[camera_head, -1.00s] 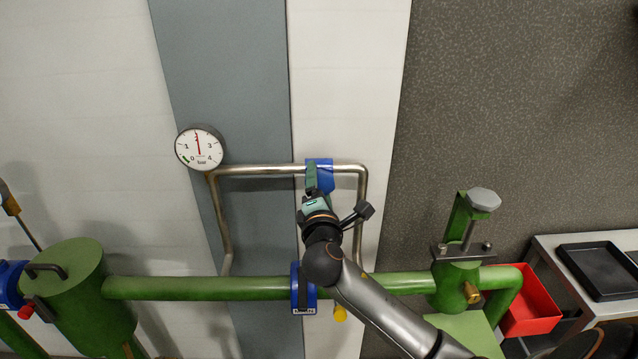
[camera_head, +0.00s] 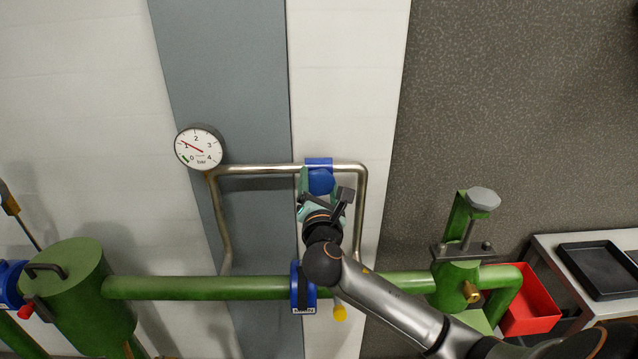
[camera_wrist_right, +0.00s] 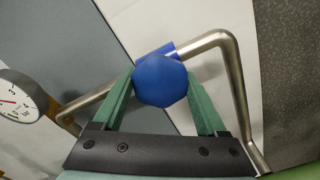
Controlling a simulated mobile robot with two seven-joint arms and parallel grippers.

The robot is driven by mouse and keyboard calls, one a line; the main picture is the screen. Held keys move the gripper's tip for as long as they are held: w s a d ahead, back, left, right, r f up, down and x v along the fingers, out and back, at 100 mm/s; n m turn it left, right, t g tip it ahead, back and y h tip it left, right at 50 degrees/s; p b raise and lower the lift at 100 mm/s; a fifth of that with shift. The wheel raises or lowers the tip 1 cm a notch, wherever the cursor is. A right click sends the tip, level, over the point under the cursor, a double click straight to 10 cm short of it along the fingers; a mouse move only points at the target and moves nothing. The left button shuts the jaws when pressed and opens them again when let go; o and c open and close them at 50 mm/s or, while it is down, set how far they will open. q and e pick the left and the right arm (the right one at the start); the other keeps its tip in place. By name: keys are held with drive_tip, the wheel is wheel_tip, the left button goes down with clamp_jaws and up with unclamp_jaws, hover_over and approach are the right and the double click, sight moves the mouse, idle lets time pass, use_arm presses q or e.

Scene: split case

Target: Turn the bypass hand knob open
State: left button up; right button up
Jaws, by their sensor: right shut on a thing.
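The bypass hand knob (camera_head: 320,182) is a blue faceted knob on a blue valve body on the upper run of a thin steel bypass pipe (camera_head: 262,170). My right gripper (camera_head: 319,188) reaches up to it from below and is shut on it. In the right wrist view the knob (camera_wrist_right: 160,82) sits between the two green fingers (camera_wrist_right: 160,95), one on each side, near their tips. The valve body behind the knob is mostly hidden. My left gripper is not in view.
A round gauge (camera_head: 199,148) left of the loop has its red needle near 1 bar. A thick green pipe (camera_head: 205,288) runs below, with a blue valve (camera_head: 304,290) close to my right arm. A red bin (camera_head: 530,305) and a bench with black trays (camera_head: 597,270) stand at right.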

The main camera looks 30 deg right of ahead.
idle(0.3)
drive_tip(key=o, duration=1.3)
drive_tip(key=shift+a, duration=0.1)
drive_tip(key=b+v, duration=0.1)
drive_tip(key=v, duration=1.1)
drive_tip(key=shift+s, duration=0.3)
